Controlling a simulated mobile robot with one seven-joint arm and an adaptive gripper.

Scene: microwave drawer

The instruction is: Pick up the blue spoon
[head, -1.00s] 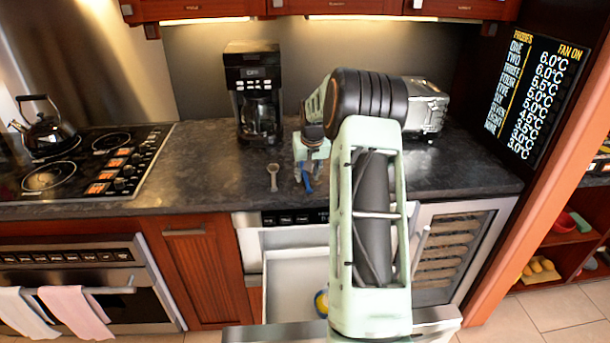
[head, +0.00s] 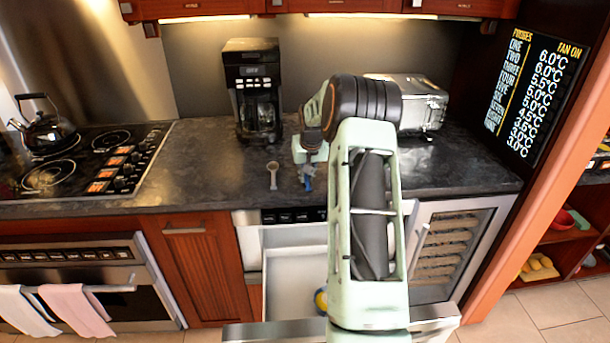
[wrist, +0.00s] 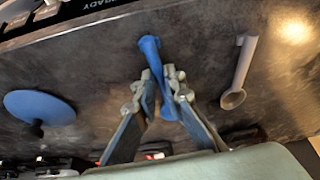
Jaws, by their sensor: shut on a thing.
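The blue spoon (wrist: 150,47) is between the fingers of my gripper (wrist: 158,82) in the wrist view. The fingers are shut on it, with its handle end sticking out past the fingertips. In the head view the blue spoon (head: 308,183) shows as a small blue bit just below my gripper (head: 308,167), over the dark counter. Whether it touches the counter I cannot tell. My arm hides part of the counter to the right.
A grey spoon (head: 272,175) lies left of my gripper. A coffee maker (head: 254,90) stands behind; a silver toaster-like appliance (head: 425,103) is at right. A blue round lid-like thing (wrist: 40,106) lies on the counter. An open drawer (head: 290,275) juts out in front.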

